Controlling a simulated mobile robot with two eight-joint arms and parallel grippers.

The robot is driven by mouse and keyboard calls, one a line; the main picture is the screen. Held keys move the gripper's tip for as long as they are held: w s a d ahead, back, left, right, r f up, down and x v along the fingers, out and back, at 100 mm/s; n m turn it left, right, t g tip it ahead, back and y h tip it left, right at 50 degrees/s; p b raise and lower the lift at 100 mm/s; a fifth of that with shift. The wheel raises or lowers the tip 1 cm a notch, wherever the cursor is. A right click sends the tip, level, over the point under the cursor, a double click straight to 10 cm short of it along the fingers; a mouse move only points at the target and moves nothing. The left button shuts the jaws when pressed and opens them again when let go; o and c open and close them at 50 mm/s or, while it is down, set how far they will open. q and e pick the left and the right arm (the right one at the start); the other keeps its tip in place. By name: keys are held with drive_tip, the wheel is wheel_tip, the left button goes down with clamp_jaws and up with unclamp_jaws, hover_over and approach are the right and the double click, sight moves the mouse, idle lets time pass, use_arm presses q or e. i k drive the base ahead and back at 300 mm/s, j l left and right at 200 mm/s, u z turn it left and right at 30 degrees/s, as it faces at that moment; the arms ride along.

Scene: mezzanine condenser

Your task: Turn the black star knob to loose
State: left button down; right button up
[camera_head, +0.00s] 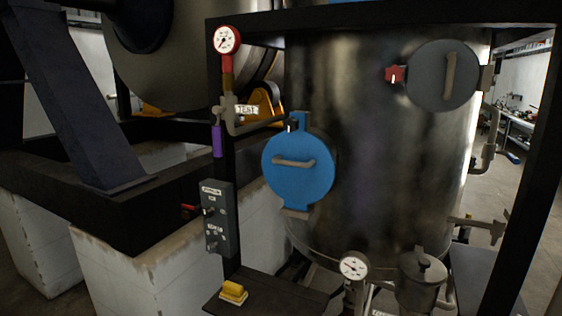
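A small black knob (293,125) with a light mark sits at the top of the round blue hatch cover (298,176); it is too small to make out its star shape or setting. The blue cover lies against the front of the large steel tank (365,150) and has a light bar handle (294,162) across it. A red knob (394,75) with a white mark sits at the left edge of the round grey cover (437,76), higher up at the right. Neither of my grippers is in view.
A black post and top beam (400,16) frame the tank. A red-rimmed gauge (226,41), a purple handle (217,141) and a grey switch box (216,217) are on the left post. A yellow block (233,292), a lower gauge (354,266) and a metal pot (420,280) stand below.

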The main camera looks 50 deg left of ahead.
sight(290, 124)
drive_tip(key=u, duration=1.65)
